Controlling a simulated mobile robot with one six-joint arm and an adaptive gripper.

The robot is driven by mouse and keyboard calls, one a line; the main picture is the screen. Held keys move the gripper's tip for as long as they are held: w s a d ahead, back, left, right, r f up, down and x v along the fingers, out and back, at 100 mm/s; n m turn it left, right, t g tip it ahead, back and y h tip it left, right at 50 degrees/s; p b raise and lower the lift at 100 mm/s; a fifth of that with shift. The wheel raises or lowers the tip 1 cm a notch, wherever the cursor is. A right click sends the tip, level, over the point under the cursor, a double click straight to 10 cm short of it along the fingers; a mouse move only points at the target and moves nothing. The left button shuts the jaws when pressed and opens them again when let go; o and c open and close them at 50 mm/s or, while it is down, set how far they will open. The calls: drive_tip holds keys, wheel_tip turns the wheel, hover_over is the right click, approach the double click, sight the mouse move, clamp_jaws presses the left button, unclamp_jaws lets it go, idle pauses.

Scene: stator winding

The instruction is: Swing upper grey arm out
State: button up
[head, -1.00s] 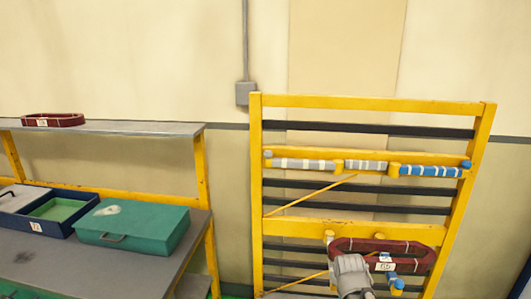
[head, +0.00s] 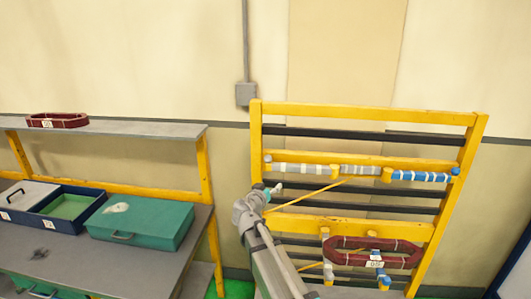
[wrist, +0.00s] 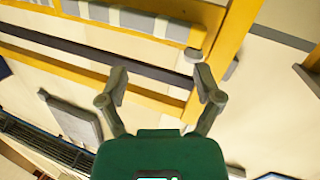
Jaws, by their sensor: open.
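The upper grey arm (head: 305,168) is a grey bar with white bands, lying flat along the upper rail of the yellow rack (head: 360,111). Its rounded grey end (wrist: 194,56) shows in the wrist view, with the banded bar (wrist: 140,20) along the top edge. A blue banded arm (head: 420,176) lies to its right on the same rail. My gripper (head: 274,187) is just below the grey arm's left end in the head view. In the wrist view its open fingers (wrist: 160,76) are apart and empty, with the arm's end beyond the right fingertip, not between them.
A dark red coil (head: 375,243) with a white label rests on the lower grey and blue arms. A bench at left holds a green case (head: 140,222) and a blue tray (head: 65,232). Another red coil (head: 57,119) lies on the shelf above.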

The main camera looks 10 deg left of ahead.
drive_tip(key=n+t+y, duration=0.1)
drive_tip(key=t, duration=0.1)
approach(266, 161)
drive_tip(key=v, duration=0.2)
drive_tip(key=shift+d+r+p, duration=0.1)
drive_tip(key=shift+r+p, duration=0.05)
drive_tip(key=shift+p, duration=0.15)
drive_tip(key=shift+w+d, duration=0.1)
drive_tip(key=x, duration=1.3)
drive_tip(key=shift+w+f, duration=0.2)
drive_tip(key=shift+w, duration=0.1)
